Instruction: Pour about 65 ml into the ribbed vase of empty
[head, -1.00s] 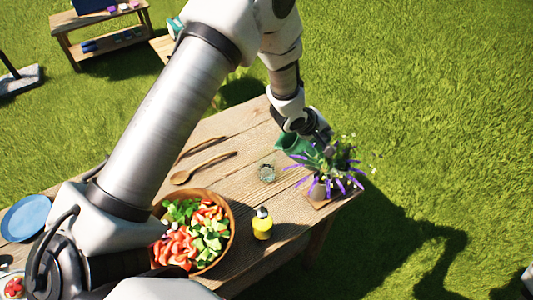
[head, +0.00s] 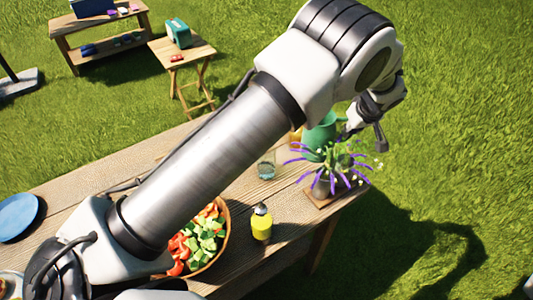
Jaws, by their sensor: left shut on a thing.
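My left gripper (head: 358,122) is shut on a green jug (head: 321,136) at the far right of the table. The jug looks close to upright, behind the flowers; its lower part is partly hidden. A small clear glass vessel (head: 266,170) stands left of the jug, beside my arm; its ribbing and the level inside are too small to tell. A grey vase (head: 322,185) with purple and white flowers stands on a small wooden board (head: 325,200) at the table's right end. I cannot tell which vessel is the ribbed vase. My right gripper is not in view.
A wooden salad bowl (head: 226,240) and a yellow bottle (head: 261,226) stand near the front edge. An amber thing (head: 296,137) shows beside the jug. A blue plate (head: 17,215) lies at left. My arm hides much of the table (head: 95,190).

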